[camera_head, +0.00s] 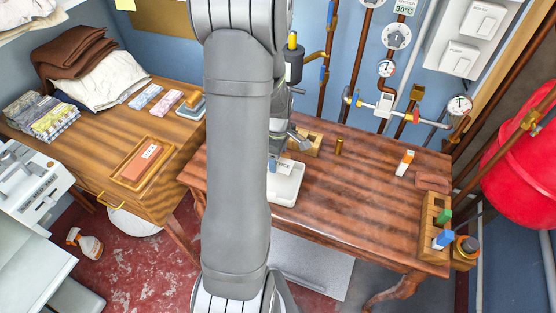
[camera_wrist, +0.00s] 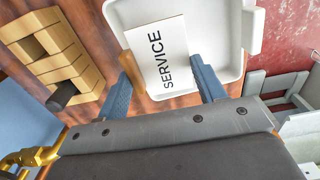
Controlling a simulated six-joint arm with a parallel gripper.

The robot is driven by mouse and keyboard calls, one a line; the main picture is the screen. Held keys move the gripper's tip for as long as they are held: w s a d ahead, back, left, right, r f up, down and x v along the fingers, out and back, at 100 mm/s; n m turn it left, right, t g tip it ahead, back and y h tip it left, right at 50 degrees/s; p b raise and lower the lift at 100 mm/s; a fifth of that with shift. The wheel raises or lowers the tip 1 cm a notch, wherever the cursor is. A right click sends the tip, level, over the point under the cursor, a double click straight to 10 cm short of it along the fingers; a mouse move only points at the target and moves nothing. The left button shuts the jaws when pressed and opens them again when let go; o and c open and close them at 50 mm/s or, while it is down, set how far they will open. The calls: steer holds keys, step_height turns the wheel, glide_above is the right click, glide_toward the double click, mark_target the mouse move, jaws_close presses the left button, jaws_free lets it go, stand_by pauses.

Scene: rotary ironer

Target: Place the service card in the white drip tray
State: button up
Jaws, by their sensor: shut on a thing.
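The white service card (camera_wrist: 158,60), printed SERVICE, is held between the two blue fingers of my gripper (camera_wrist: 163,66) in the wrist view. The white drip tray (camera_wrist: 222,28) lies behind and below the card there, and the card overlaps its left part. In the head view the tray (camera_head: 288,190) is on the wooden table, just right of my arm. The card (camera_head: 285,168) shows as a small pale patch over the tray's far end. My gripper is mostly hidden behind my arm there. I cannot tell whether the card touches the tray.
A wooden block holder (camera_wrist: 48,55) stands left of the tray in the wrist view. The middle-right tabletop is clear.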

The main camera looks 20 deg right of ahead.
steer(key=shift+f, duration=1.05)
steer(key=shift+f, duration=0.15)
steer(key=o, duration=1)
steer(key=shift+c, duration=0.2)
step_height(320, 180, up, 12)
